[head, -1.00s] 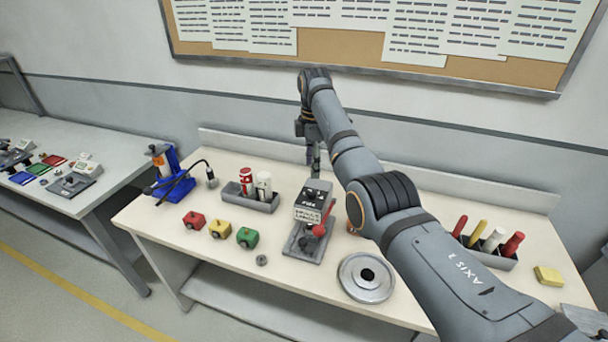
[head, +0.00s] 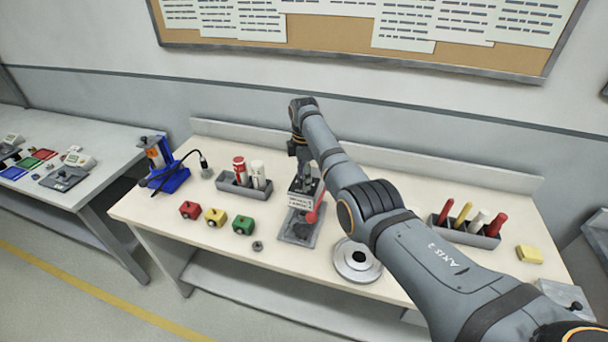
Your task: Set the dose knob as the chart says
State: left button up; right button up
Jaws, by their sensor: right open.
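The grey dosing device (head: 297,231) stands in the middle of the bench, with a white label (head: 300,201) and a red lever (head: 318,208) on its right side. My right gripper (head: 305,179) points down at the top of the device and is open. Whether its fingers touch anything there I cannot tell. The dose knob cannot be made out; the gripper covers much of the device's top. Printed sheets (head: 404,24) hang on the cork board (head: 330,35); their text is too small to read, and I cannot tell which is the chart. My left gripper is not in view.
A round metal plate (head: 352,273) lies right, below my arm. Behind are a grey tray (head: 232,185) with canisters and a blue stand (head: 172,180). A marker tray (head: 470,238) stands right.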

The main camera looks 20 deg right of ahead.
jog(key=shift+f, duration=0.1)
jog(key=shift+c, duration=1.2)
grip_shut()
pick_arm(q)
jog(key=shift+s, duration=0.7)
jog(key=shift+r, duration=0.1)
